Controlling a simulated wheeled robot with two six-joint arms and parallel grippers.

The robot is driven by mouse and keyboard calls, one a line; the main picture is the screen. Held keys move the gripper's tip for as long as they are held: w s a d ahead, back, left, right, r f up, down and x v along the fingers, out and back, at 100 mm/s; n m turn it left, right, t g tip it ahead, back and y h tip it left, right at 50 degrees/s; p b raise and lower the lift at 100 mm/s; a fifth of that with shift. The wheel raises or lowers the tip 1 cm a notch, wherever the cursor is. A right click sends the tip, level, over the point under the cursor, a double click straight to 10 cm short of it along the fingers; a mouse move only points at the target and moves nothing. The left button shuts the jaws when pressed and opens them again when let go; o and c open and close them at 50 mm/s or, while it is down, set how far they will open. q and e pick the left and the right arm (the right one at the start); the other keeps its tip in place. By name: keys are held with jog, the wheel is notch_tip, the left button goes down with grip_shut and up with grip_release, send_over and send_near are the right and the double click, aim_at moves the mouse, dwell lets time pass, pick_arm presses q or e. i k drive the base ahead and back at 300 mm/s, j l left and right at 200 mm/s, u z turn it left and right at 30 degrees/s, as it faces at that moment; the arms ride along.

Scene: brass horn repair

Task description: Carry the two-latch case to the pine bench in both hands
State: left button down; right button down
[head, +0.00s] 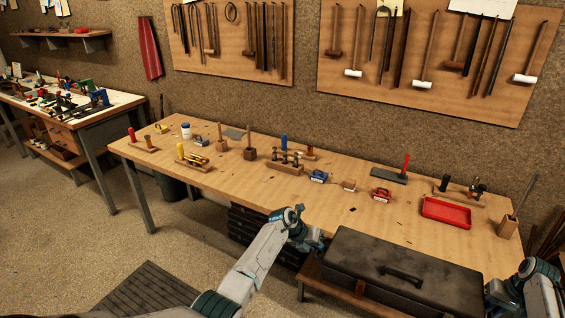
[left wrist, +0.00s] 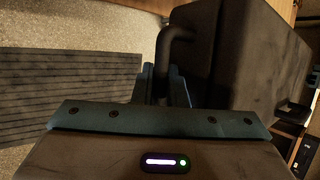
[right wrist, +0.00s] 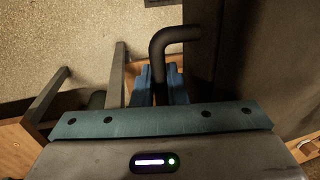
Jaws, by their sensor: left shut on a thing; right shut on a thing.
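The dark two-latch case (head: 400,262) is closed and level at the front right of the pine bench (head: 240,185), overlapping its front edge in the head view. A carry handle lies on its lid. My left gripper (head: 318,243) is at the case's left end. In the left wrist view it is shut on a dark bent end handle (left wrist: 168,48) of the case (left wrist: 255,60). My right gripper (right wrist: 158,88) is shut on the matching end handle (right wrist: 172,38). In the head view my right arm hides that grip. I cannot tell whether the case touches anything beneath.
A low wooden surface (head: 312,272) shows beside and below the case. On the bench near it are a red tray (head: 446,212), a red clamp-like item (head: 381,194) and a wooden holder (head: 507,227). Bare bench top lies just behind the case. Dark drawers (head: 250,232) stand under the bench.

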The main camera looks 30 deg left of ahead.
aim_at(401, 232)
jog(key=i, duration=0.9)
